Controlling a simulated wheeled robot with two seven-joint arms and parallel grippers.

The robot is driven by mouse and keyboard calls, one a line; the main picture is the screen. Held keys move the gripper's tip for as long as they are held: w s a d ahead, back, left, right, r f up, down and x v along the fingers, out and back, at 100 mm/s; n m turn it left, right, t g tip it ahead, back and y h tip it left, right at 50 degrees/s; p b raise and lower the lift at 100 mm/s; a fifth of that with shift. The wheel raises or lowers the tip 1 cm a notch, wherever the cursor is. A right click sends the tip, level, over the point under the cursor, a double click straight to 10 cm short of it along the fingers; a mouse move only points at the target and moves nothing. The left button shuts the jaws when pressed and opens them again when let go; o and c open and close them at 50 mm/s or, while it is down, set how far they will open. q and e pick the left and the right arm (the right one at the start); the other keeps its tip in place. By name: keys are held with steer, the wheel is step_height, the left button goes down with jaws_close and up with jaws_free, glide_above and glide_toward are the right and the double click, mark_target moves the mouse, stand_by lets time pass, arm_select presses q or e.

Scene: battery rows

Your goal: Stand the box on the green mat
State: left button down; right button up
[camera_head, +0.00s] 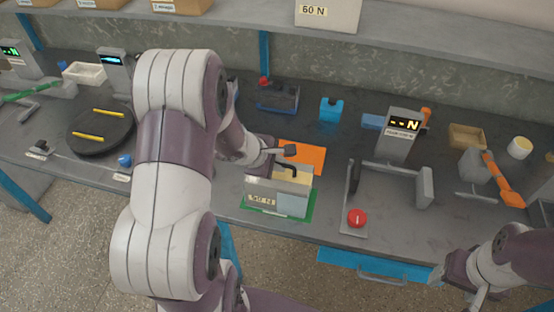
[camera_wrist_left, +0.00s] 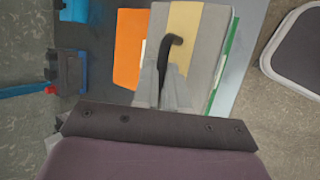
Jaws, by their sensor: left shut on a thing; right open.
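The box (camera_head: 261,188) is grey with a yellow band on top and a label reading 50 N. It stands upright over the green mat (camera_head: 247,207), whose edges show around its base; I cannot tell whether its base touches the mat. The box also shows in the left wrist view (camera_wrist_left: 205,35), with the green mat edge (camera_wrist_left: 229,60) beside it. My left gripper (camera_head: 292,160) is at the top of the box, shut on its dark handle (camera_wrist_left: 165,60). My right gripper (camera_head: 440,275) is at the lower right, away from the box, with its fingers hardly visible.
An orange mat (camera_head: 304,157) lies just behind the box. A grey testing stand with a display (camera_head: 399,135) and a red button (camera_head: 357,217) stand to the right. A blue item (camera_head: 331,109) and a dark device (camera_head: 278,97) are further back. The table's front edge is close to the green mat.

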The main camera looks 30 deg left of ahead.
arm_select(q)
steer(key=shift+r, duration=0.1)
steer(key=c, duration=1.2)
jaws_free()
steer(key=shift+s, duration=0.1)
steer(key=shift+o, duration=0.2)
steer(key=shift+r, duration=0.15)
steer(key=p+v, duration=0.2)
steer(key=v, duration=0.9)
steer(key=s+d+f+m+g+y, duration=0.2)
steer(key=s+d+m+g, duration=0.3)
steer(key=d+m, duration=0.5)
steer(key=s+m, duration=0.2)
steer(key=m, duration=0.7)
steer(key=shift+s+m+y, duration=0.3)
steer(key=shift+s+m, duration=0.05)
steer(key=shift+m, duration=0.05)
